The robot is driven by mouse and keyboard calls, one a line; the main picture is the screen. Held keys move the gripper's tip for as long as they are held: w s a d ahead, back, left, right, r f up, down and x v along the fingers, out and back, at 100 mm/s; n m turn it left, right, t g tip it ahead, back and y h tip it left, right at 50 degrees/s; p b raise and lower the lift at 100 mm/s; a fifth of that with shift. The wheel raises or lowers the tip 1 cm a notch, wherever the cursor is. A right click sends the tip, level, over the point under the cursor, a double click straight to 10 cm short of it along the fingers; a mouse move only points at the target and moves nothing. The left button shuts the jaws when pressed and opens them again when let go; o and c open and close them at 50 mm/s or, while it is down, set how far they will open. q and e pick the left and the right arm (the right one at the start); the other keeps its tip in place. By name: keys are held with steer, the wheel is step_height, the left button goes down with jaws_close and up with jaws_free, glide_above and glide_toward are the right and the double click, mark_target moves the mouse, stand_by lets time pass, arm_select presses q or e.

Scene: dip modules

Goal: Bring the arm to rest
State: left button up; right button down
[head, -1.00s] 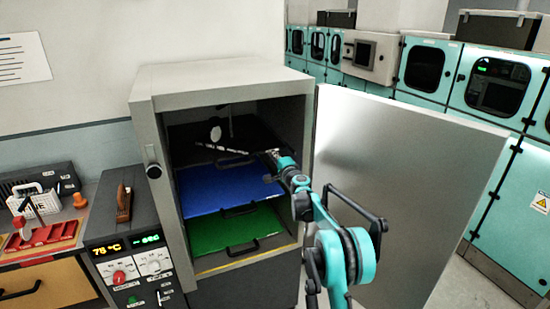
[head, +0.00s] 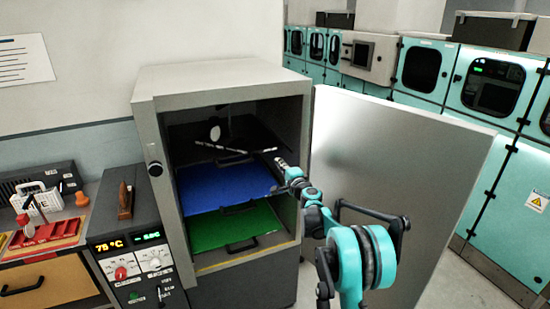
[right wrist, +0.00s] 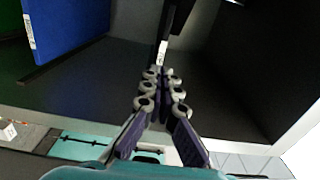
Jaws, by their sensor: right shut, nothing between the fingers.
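My right arm (head: 345,240) reaches in from the lower right toward the open oven (head: 150,108). Its right gripper (head: 280,162) is at the right side of the oven opening, near the blue tray's right edge. In the right wrist view the fingers of this gripper (right wrist: 163,65) are together and hold nothing. The blue tray (head: 215,187) lies on a middle level and the green tray (head: 225,226) lies below it. A dark tray (head: 222,146) is above them. My left gripper is not in view.
The oven door (head: 400,190) stands wide open to the right, close beside my right arm. A control box (head: 130,265) with a lit display is left of the oven. Red parts and a white basket (head: 35,202) sit on the left bench. Teal cabinets (head: 420,85) line the back.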

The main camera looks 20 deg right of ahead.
steer(key=s+a+r+n+g+y, duration=0.25)
steer(key=s+a+n, duration=0.25)
steer(key=s+a, duration=0.55)
steer(key=s+a+r+n+g+y, duration=0.1)
steer(key=s+a+n+g, duration=0.2)
steer(key=s+a+n, duration=0.75)
steer(key=s+d+f+g+h, duration=0.1)
steer(key=s+f, duration=0.3)
steer(key=s, duration=0.6)
steer(key=s+d+f+n+g+h, duration=0.1)
steer(key=s+f, duration=0.3)
steer(key=s, duration=0.6)
steer(key=s+d+f+n+g+h, duration=0.1)
steer(key=s+f+g+h, duration=0.1)
steer(key=s, duration=0.8)
step_height(320, 180, down, 2)
steer(key=shift+s+f+g+p, duration=0.15)
steer(key=shift+g+p, duration=0.15)
steer(key=shift+g, duration=0.45)
steer(key=shift+d, duration=0.1)
